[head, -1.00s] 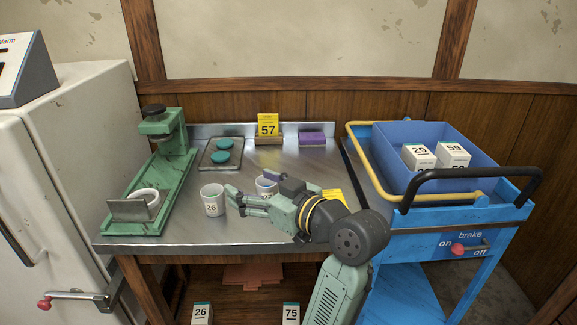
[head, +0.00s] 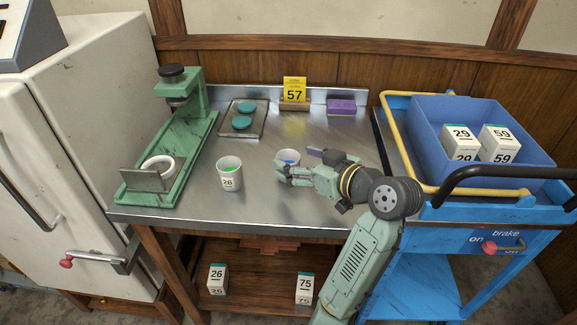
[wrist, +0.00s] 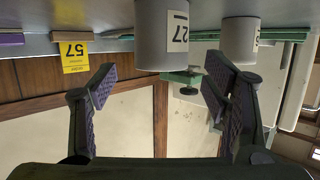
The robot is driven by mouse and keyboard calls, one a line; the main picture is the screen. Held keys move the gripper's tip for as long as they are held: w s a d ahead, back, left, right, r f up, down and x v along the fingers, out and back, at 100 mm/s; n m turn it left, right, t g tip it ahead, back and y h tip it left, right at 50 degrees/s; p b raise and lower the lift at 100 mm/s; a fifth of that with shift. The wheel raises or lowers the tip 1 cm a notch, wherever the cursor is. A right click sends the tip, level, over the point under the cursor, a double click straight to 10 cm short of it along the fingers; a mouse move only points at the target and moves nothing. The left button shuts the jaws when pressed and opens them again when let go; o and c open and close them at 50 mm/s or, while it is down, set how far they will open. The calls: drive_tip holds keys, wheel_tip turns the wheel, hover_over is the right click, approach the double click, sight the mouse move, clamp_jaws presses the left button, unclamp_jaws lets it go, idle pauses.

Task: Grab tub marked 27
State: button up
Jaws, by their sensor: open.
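The tub marked 27 (wrist: 162,35) is a small light cup with a black-on-white label. The wrist view shows it upside down, between the directions of my two fingers and beyond their tips. In the head view the tub (head: 287,156) stands upright on the steel bench, partly hidden by my gripper (head: 284,176). My gripper (wrist: 160,85) is open and empty. A similar tub marked 26 (head: 229,174) stands to the left in the head view; a second tub (wrist: 240,40) shows at the right in the wrist view.
A green press (head: 182,125) stands at the bench's left. A yellow 57 sign (head: 294,90), purple block (head: 341,106) and tray with teal discs (head: 258,122) are at the back. A blue cart (head: 450,215) with a bin (head: 425,125) stands right. The bench's front middle is clear.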

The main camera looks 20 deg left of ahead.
sight(281, 154)
drive_tip(key=shift+p+x, duration=0.35)
drive_tip(key=shift+x, duration=1.6)
drive_tip(key=shift+s, duration=0.1)
drive_tip(key=shift+c, duration=0.5)
drive_tip(key=c, duration=1.2)
